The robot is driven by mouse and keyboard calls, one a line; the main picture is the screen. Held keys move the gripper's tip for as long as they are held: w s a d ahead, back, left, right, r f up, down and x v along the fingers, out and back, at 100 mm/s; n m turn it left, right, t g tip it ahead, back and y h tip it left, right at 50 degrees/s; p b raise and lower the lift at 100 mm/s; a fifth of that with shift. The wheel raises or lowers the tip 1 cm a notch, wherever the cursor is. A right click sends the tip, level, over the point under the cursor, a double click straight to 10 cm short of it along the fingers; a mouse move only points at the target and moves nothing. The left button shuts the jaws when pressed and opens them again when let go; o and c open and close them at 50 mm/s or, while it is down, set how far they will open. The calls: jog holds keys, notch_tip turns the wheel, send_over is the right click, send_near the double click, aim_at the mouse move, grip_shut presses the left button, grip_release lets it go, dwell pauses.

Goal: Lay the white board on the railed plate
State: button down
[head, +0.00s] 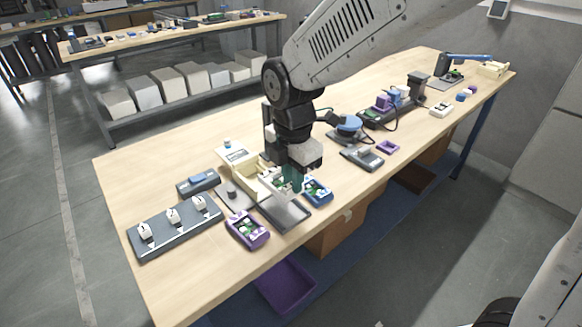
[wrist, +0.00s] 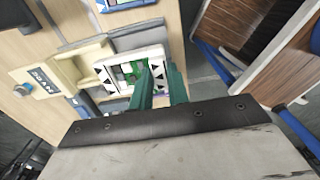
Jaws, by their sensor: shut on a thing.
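The white board (wrist: 128,72) shows in the wrist view as a pale rectangle with green parts and black corner marks. My gripper (head: 291,190) has teal fingers and is shut on the board; in the wrist view, the fingers (wrist: 160,72) overlap the board's edge. In the head view the fingers hide much of the board. The board is close beside a cream holder (head: 248,175), which also shows in the wrist view (wrist: 72,68). The railed plate (head: 286,214), dark grey and flat, lies just in front of my gripper near the table's front edge. It looks empty.
A blue tray (head: 319,192) stands right of the plate and a purple tray (head: 247,231) left of it, both close. A dark rack (head: 177,230) with white pieces lies farther left. A labelled card (wrist: 38,84) is behind the cream holder.

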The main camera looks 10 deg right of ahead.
aim_at(294, 196)
jog(key=shift+d+f, duration=0.1)
jog(key=shift+f, duration=3.05)
jog(key=shift+w+d+f, duration=0.1)
jog(key=shift+f, duration=0.5)
jog(key=c, duration=0.8)
grip_release()
jog(key=shift+c, duration=0.2)
jog(key=shift+r, duration=0.1)
jog(key=shift+r, duration=2.9)
